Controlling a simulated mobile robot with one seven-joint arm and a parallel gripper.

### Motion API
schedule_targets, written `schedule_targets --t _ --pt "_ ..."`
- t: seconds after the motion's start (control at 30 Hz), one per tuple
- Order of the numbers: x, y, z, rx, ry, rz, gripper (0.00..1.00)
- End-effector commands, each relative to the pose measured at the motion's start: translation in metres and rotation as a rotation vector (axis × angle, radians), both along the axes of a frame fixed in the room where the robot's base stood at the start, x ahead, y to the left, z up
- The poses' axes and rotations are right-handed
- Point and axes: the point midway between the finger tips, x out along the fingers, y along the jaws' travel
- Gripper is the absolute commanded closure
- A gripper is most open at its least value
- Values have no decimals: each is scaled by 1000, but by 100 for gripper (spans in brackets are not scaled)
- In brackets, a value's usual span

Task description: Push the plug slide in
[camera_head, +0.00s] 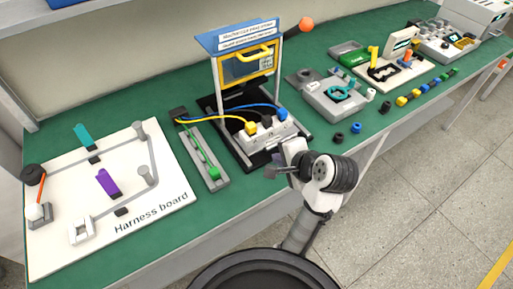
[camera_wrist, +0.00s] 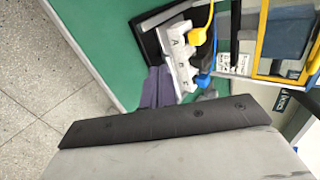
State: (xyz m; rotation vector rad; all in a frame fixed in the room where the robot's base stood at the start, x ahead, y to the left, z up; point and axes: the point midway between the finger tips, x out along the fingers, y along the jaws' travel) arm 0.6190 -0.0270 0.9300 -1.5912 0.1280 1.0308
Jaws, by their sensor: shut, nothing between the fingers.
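A white socket block (camera_head: 262,138) stands on a dark base in front of the blue-topped frame; a yellow plug (camera_head: 251,128) and a blue plug (camera_head: 282,114) sit on it, each with a cable. A narrow grey track with a green bar (camera_head: 207,156) lies to its left; I cannot tell which part is the plug slide. My gripper (camera_head: 270,172) is shut and empty, just in front of the block's base. In the wrist view, the lettered socket block (camera_wrist: 180,62) and the yellow plug (camera_wrist: 197,36) show beyond my gripper (camera_wrist: 158,72). Contact cannot be told.
The blue-topped frame (camera_head: 221,73) with a yellow-handled panel rises behind the block. The harness board (camera_head: 150,205) lies at the left. A grey fixture (camera_head: 325,102) stands to the right, with small dark rings (camera_head: 338,138) near the bench's front edge.

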Motion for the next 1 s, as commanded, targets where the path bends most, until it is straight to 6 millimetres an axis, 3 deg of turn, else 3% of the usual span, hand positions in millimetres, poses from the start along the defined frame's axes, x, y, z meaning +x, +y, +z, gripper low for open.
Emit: schedule_targets --t 0.27,0.8,1.0 --pt "4 7 -11 -66 -25 65 100" --pt "59 49 -77 -59 -24 64 100" --pt "78 61 -70 -61 -24 63 100"
